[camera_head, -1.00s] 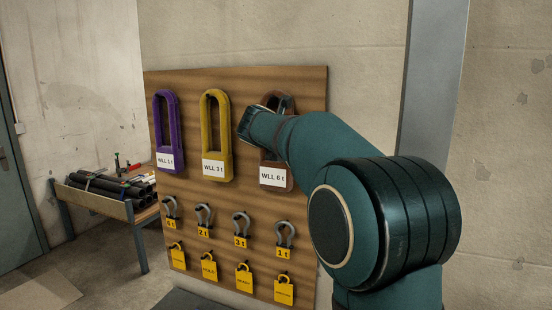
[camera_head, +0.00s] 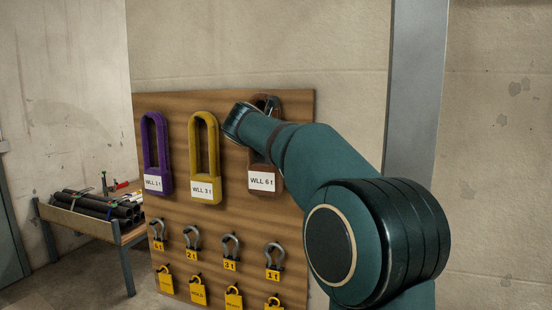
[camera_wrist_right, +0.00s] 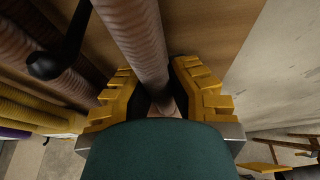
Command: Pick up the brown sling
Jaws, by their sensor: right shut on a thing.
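The brown sling (camera_head: 258,157), with a white "WLL 6 t" label, is at the right of the wooden board and sits higher than the yellow sling beside it. My right gripper (camera_wrist_right: 156,88) is shut on one strand of the brown sling (camera_wrist_right: 137,36), which runs between its yellow-padded jaws in the right wrist view. In the head view my right arm covers part of the sling and most of the gripper. A black peg (camera_wrist_right: 46,66) shows beside the held strand. I cannot tell whether the sling is clear of the peg. My left gripper is not in view.
A yellow sling (camera_head: 213,160) and a purple sling (camera_head: 148,150) hang left of it on the board (camera_head: 220,103). Shackles (camera_head: 230,246) and yellow tags (camera_head: 198,290) hang below. A table (camera_head: 70,230) with black pipes stands at the left.

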